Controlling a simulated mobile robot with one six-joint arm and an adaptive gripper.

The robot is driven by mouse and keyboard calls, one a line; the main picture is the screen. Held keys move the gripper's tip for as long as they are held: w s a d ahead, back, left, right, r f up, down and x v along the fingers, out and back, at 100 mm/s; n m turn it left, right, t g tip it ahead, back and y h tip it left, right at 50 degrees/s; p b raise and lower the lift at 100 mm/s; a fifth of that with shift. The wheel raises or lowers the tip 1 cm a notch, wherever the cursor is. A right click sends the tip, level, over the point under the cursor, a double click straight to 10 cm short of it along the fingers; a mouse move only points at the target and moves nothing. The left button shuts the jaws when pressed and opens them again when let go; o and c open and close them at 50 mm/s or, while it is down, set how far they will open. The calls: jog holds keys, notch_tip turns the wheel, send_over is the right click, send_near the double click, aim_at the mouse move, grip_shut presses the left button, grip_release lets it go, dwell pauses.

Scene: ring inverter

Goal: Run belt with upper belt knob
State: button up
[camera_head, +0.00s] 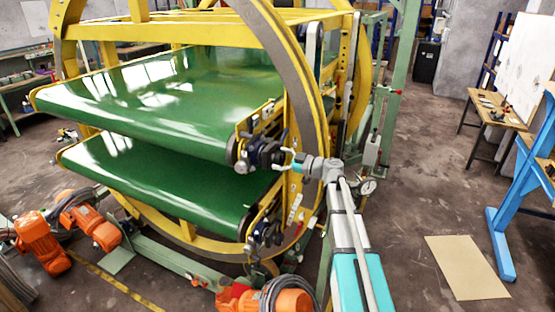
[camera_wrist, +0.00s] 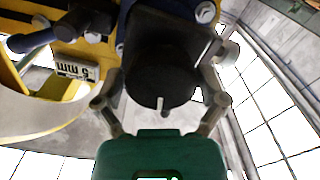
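The upper belt knob is a dark round knob (camera_wrist: 160,80) on a blue-black housing (camera_head: 262,152) at the near right end of the upper green belt (camera_head: 160,95). In the head view, my gripper (camera_head: 283,152) is at the right of this housing, its two grey fingers spread toward it. In the wrist view, my gripper (camera_wrist: 162,92) has one finger on each side of the knob. A narrow gap shows on the right side. The fingers look open around the knob, and I cannot see a firm grip. The fingertips are partly hard to make out.
A lower green belt (camera_head: 165,180) runs below, with a similar dark knob unit (camera_head: 265,235) at its end. The yellow ring frame (camera_head: 300,75) stands close around my gripper. Orange motors (camera_head: 40,243) sit on the floor at left.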

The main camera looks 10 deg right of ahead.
jog(key=shift+d, duration=0.1)
dwell(0.4)
jog(key=shift+s+d, duration=0.4)
jog(key=v, duration=1)
jog(key=shift+s+d, duration=0.2)
jog(key=shift+d, duration=0.1)
jog(key=s+a+f+m+g+h+b, duration=0.3)
jog(key=s+a+f, duration=0.25)
jog(key=f, duration=0.35)
jog(key=s+a+f+m+g+h+b, duration=0.2)
jog(key=s+a+f+m+g, duration=0.15)
jog(key=a+f, duration=0.35)
jog(key=s+d+f+m+g+h+b, duration=0.2)
jog(key=s+f+m+g+h+b, duration=0.2)
jog(key=s+f+m+h, duration=0.4)
jog(key=shift+s+f+h+b, duration=0.75)
jog(key=shift+s+f+h, duration=0.05)
jog(key=shift+s+f, duration=1.75)
